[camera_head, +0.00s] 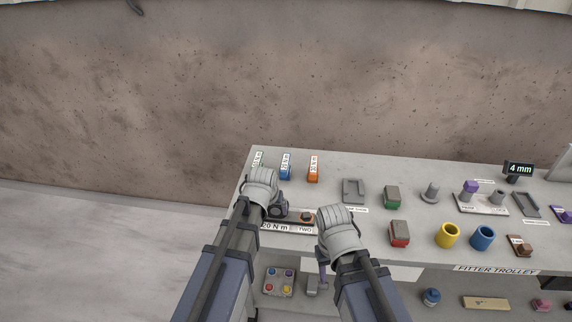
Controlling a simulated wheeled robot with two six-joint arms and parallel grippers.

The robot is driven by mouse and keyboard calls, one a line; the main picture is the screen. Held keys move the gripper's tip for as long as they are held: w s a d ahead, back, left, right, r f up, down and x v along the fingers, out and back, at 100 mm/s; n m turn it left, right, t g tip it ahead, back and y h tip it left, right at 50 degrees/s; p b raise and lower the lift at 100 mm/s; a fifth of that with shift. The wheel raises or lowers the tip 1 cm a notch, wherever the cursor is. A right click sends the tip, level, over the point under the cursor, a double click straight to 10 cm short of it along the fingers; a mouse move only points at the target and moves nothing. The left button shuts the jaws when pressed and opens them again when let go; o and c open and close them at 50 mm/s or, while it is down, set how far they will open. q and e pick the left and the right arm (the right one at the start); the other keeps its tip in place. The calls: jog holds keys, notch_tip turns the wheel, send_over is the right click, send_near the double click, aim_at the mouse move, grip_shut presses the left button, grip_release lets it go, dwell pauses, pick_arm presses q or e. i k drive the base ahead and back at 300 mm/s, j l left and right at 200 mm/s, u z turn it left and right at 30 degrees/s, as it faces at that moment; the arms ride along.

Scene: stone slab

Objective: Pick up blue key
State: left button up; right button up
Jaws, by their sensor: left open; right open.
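A small blue block with a white label standing behind it, which looks like the blue key (286,172), sits at the back left of the grey trolley top (372,163). The label is too small to read surely. My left gripper (260,177) is just in front and to the left of it, apart from it, open and holding nothing that I can see. My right gripper (334,212) is open, further right and nearer the front edge. The fingertips of both are partly hidden by their own grey housings.
An orange labelled block (313,173) stands right of the blue one. A dark tool on a plate (290,228) marked 20 N m lies between my arms. A grey bracket (353,190), green block (392,197), red block (399,233), yellow cup (447,236) and blue cup (483,238) stand to the right.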

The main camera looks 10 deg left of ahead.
aim_at(285, 170)
jog(key=i, duration=0.85)
